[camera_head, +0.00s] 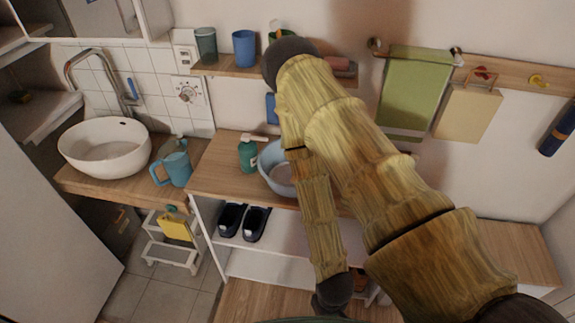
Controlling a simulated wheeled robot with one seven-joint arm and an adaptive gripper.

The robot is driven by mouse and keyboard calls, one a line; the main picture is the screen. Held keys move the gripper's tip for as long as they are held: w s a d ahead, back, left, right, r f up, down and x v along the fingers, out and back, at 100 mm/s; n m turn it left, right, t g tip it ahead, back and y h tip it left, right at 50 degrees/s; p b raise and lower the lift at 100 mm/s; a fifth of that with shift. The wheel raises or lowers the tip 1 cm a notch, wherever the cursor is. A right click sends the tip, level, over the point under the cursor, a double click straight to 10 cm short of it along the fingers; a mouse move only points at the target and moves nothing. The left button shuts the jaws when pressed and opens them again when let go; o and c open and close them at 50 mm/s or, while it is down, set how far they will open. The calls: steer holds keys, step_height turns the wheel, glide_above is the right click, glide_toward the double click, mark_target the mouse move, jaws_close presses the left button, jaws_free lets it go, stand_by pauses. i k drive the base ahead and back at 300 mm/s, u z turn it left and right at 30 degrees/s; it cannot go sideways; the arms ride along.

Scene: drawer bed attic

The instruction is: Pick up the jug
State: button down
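The blue jug (176,168) stands upright on the wooden counter, just right of the white basin. Its handle is on its left side, and what looks like a soap pump or bottle shows at its top back edge. My arm comes in from the lower right, bends near the upper shelf and runs down to a dark wrist joint at the bottom edge. My gripper's fingers are not visible, so what they hold cannot be seen. The arm is well to the right of the jug and not touching it.
A green pump bottle (248,154) and a pale blue bowl (270,168) stand right of the jug, the bowl partly behind my arm. A white basin (105,147) and tap are at left. A wooden shelf (232,71) with cups hangs above. A white step stool (171,254) stands below.

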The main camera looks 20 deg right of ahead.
mark_target(174, 156)
steer(key=z, duration=0.55)
steer(key=k, duration=1.3)
steer(key=u, duration=0.05)
steer(key=i, duration=0.5)
steer(key=u, duration=0.8)
steer(key=i, duration=0.45)
steer(key=u, duration=0.3)
